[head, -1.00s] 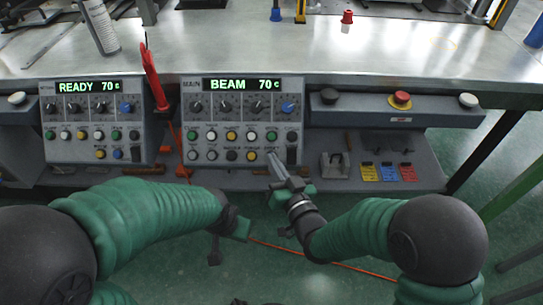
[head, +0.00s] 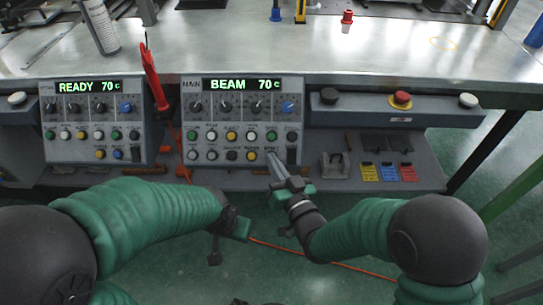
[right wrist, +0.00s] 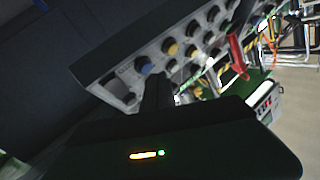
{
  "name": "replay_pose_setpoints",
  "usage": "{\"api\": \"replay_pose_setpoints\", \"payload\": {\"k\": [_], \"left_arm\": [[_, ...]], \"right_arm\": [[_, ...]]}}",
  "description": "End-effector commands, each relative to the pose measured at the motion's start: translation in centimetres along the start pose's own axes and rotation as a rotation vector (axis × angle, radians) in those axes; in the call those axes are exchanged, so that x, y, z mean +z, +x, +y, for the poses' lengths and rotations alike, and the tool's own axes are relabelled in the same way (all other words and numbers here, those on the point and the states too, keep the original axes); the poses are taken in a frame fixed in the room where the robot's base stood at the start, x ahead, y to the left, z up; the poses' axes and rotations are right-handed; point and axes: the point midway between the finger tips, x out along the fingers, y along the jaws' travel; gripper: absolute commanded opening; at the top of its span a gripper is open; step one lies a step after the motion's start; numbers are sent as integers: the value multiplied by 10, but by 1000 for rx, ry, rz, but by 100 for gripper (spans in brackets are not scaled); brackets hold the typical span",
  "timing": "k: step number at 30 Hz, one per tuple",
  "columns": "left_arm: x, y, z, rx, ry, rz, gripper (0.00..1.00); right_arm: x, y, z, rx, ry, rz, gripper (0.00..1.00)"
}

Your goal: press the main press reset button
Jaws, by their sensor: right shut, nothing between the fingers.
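The main press panel (head: 240,118) stands at the table's front edge, with "BEAM 70 c" on its display. The word RESET shows at the right of its bottom button row, just above my right gripper's tip. My right gripper (head: 273,158) is shut and empty, its tip over that spot and hiding the button in the head view. In the right wrist view a blue button (right wrist: 144,66) shows just beyond my dark fingers (right wrist: 157,88); contact cannot be told. My left gripper (head: 238,228) hangs low in front of the bench; its fingers are unclear.
A second panel (head: 93,125) reading "READY 70 c" stands to the left, with a red tool (head: 152,75) between the panels. A red mushroom button (head: 401,98) sits on the ledge at right. Blue, yellow and red tags (head: 388,172) lie on the lower shelf.

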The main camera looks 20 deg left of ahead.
Motion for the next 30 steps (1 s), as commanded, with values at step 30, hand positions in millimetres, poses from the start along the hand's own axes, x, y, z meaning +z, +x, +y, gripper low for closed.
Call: {"api": "replay_pose_setpoints", "payload": {"k": [30], "left_arm": [[2,8,0,0,0,0,0]], "right_arm": [[6,9,7,0,0,0,0]]}}
